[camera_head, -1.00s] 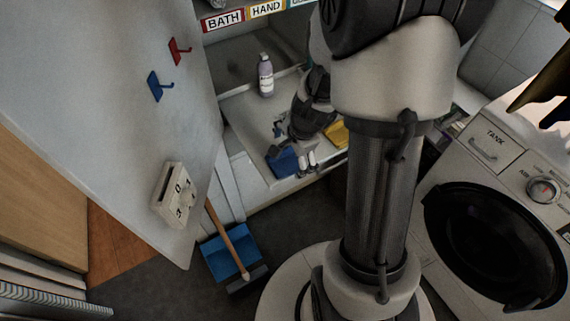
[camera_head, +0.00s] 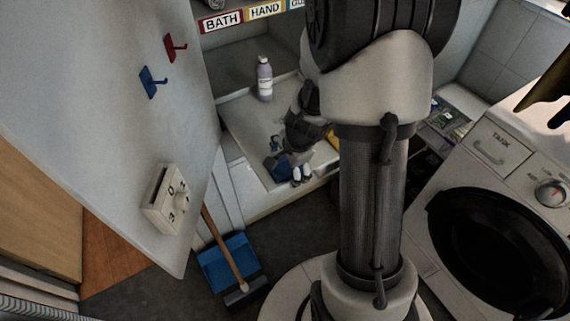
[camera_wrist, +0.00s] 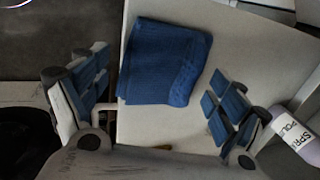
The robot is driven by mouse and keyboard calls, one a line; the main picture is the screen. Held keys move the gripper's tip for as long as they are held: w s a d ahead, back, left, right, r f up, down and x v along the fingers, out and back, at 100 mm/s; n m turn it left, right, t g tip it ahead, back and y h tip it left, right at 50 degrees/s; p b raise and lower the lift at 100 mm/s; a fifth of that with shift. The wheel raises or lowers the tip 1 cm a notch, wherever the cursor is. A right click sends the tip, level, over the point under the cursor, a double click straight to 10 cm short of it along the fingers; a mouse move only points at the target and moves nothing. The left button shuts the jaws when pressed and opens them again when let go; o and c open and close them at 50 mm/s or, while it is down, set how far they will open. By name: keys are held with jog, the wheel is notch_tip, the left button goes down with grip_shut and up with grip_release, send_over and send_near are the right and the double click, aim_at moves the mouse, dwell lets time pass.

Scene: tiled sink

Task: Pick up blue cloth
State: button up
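The blue cloth (camera_wrist: 165,62) lies folded and flat on the white sink surface in the wrist view. In the head view the cloth (camera_head: 272,170) shows partly, with my gripper (camera_head: 300,179) in front of it. In the wrist view my gripper (camera_wrist: 165,108) is open, with its blue-padded fingers wide apart. The cloth lies between and beyond the fingertips, and nothing is held. I cannot tell the exact height of the fingers above the surface.
A yellow cloth (camera_head: 334,139) is partly hidden behind my arm. A cabinet door (camera_head: 120,110) stands at the left, and a washing machine (camera_head: 480,175) at the right.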

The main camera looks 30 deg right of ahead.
aim_at(288, 167)
jog(key=c, duration=0.5)
jog(key=shift+c, duration=0.2)
notch_tip(288, 167, up, 20)
jog(key=p, duration=1.2)
jog(key=shift+p, duration=0.3)
